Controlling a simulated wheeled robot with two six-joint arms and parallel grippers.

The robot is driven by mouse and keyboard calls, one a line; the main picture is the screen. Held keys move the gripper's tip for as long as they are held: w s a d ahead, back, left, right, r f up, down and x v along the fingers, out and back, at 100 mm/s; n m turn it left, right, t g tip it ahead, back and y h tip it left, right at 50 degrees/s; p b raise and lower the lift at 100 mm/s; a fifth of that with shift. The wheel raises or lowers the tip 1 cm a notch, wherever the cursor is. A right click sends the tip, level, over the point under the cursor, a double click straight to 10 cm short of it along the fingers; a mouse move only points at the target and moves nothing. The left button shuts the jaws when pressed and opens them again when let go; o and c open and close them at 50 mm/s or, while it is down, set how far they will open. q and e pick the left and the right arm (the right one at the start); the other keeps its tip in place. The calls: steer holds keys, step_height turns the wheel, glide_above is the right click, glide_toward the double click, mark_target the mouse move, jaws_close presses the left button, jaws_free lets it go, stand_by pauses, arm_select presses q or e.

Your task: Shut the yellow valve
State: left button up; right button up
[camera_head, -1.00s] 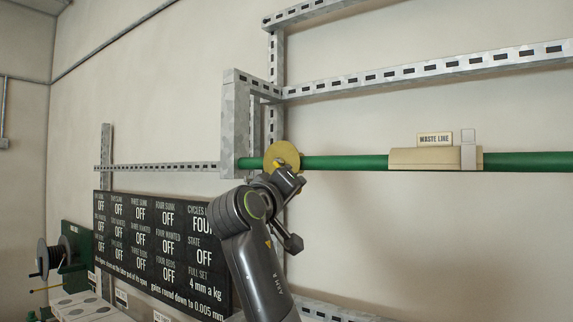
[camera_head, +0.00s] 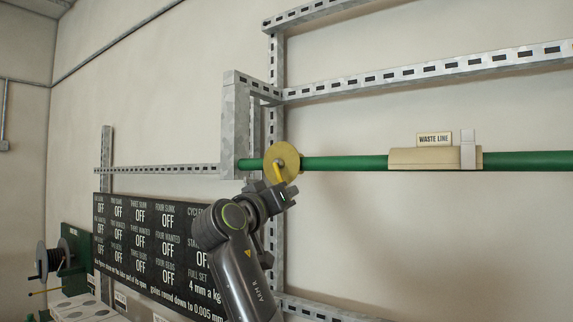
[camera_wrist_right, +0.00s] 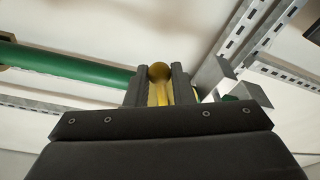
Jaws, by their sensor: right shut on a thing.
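The yellow valve is on the green pipe, beside the grey bracket. In the head view it shows as a yellow disc (camera_head: 288,156) with a short yellow handle (camera_head: 278,174) slanting down from the pipe. My right gripper (camera_head: 281,190) is just below the disc, at the lower end of the handle. In the right wrist view the two dark fingers of my right gripper (camera_wrist_right: 160,88) are shut on the yellow handle (camera_wrist_right: 158,96), with a round yellow knob (camera_wrist_right: 159,71) at their tips. My left gripper is not in view.
The green pipe (camera_head: 345,162) runs right through a beige clamp block (camera_head: 425,158) under a "WASTE LINE" sign (camera_head: 434,139). A grey bracket (camera_head: 235,125) and slotted rails stand close to the valve. A dark status board (camera_head: 150,240) hangs lower left. The wall right of my arm is clear.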

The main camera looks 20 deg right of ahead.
steer(key=shift+w+a, duration=0.1)
steer(key=shift+w+a+f+m+h, duration=0.15)
steer(key=shift+w+a+m, duration=0.1)
steer(key=shift+m, duration=0.45)
steer(key=shift+w+a+f+m+h, duration=0.15)
steer(key=shift+w+m, duration=0.1)
steer(key=shift+m, duration=0.45)
steer(key=shift+r, duration=0.1)
steer(key=shift+w+a+m+g+p, duration=0.25)
steer(key=shift+w+m+p, duration=0.1)
steer(key=shift+m, duration=0.3)
steer(key=shift+w+a+m+g+p, duration=0.2)
steer(key=shift+m+p, duration=0.1)
steer(key=shift+m, duration=0.35)
steer(key=shift+h, duration=0.3)
steer(key=shift+w+a+m, duration=0.1)
steer(key=shift+w+m, duration=0.05)
steer(key=shift+m, duration=0.15)
steer(key=o, duration=1.9)
